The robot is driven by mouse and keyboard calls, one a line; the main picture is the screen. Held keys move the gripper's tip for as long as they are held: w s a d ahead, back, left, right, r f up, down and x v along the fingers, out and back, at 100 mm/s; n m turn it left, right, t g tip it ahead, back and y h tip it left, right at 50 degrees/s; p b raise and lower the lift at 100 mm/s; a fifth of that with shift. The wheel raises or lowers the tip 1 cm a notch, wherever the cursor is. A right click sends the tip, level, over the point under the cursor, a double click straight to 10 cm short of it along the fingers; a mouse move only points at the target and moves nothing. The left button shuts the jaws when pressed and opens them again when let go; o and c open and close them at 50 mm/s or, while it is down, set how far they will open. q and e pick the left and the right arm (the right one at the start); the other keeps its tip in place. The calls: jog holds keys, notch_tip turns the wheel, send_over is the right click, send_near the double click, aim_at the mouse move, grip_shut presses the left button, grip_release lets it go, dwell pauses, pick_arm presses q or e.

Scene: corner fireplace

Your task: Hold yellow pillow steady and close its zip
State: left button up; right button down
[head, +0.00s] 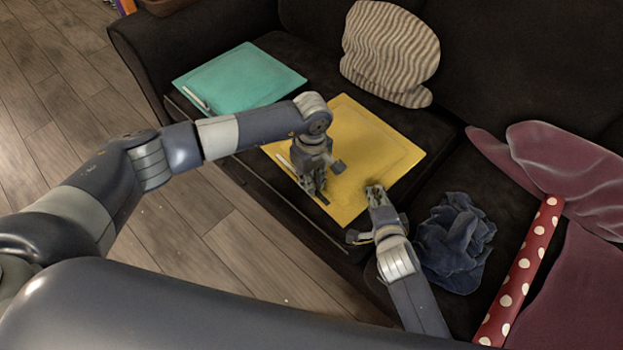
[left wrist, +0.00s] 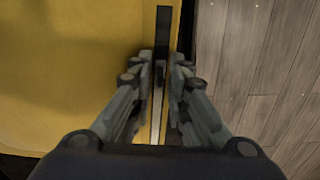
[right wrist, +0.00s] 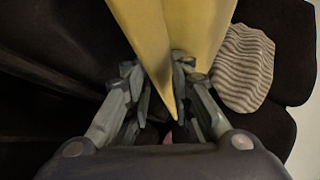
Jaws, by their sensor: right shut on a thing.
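The yellow pillow (head: 362,135) lies flat on the dark sofa seat. Its zip runs along the front edge, with a pale stretch (head: 284,161) and a dark stretch (left wrist: 163,28). My left gripper (head: 314,188) points down over this edge. In the left wrist view its fingers (left wrist: 163,85) stand on both sides of the zip with a narrow gap, and a small dark slider (left wrist: 160,72) shows between them; contact cannot be told. My right gripper (head: 376,191) is shut on the pillow's near right corner, which passes between its fingers in the right wrist view (right wrist: 172,100).
A teal pillow (head: 240,78) lies at the left and a striped cushion (head: 390,52) leans on the backrest. A crumpled blue cloth (head: 455,242) lies just right of my right gripper. A red polka-dot roll (head: 520,270) and maroon cushions (head: 570,165) are further right. Wooden floor lies in front.

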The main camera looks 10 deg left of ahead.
aim_at(276, 154)
pick_arm(q)
jog(key=shift+c, duration=0.2)
pick_arm(e)
jog(key=shift+d+f, duration=0.1)
jog(key=shift+f, duration=0.05)
pick_arm(q)
grip_shut()
jog(key=w+a, duration=0.3)
jog(key=a, duration=0.1)
jog(key=w+a, duration=0.3)
jog(key=a, duration=0.1)
jog(key=w+a, duration=0.2)
jog(key=a, duration=0.2)
jog(key=shift+w+a, duration=0.15)
jog(key=shift+w, duration=0.25)
jog(key=shift+o, duration=0.2)
grip_release()
notch_tip(276, 154, up, 12)
